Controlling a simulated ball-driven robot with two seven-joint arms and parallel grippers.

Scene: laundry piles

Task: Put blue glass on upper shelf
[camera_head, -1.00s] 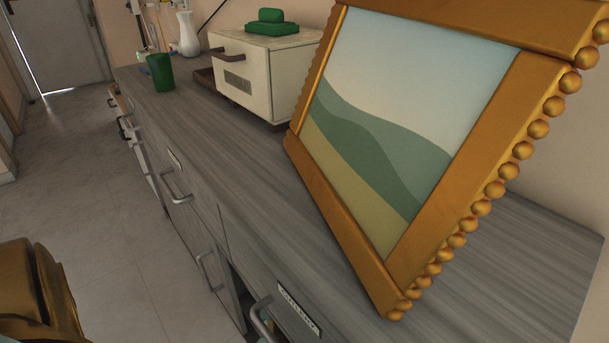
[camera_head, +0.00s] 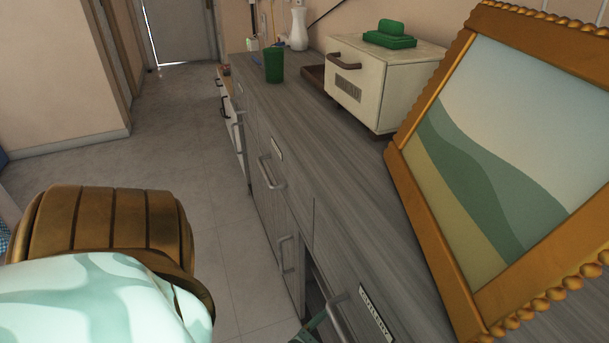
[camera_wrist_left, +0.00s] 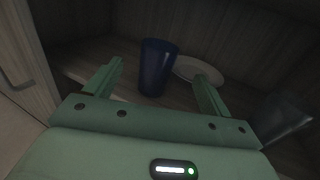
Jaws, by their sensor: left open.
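The blue glass (camera_wrist_left: 154,82) stands upright inside a dim wooden cabinet in the left wrist view. My left gripper (camera_wrist_left: 158,70) is open, with its two green fingers pointing toward the glass, one to either side of it in the picture. I cannot tell whether the glass is fully between the fingers. In the head view, my gold and mint left arm comes in at the lower left, and the blue glass is hidden. The glass stands on a shelf board (camera_wrist_left: 85,72); I cannot tell which level this is. My right gripper is not in view.
A white plate (camera_wrist_left: 198,69) lies behind the glass to the right, and a clear glass (camera_wrist_left: 285,120) is at the right. On the counter (camera_head: 330,165) are a gold picture frame (camera_head: 420,205), a cream bread box (camera_head: 385,80) and a green cup (camera_head: 274,66).

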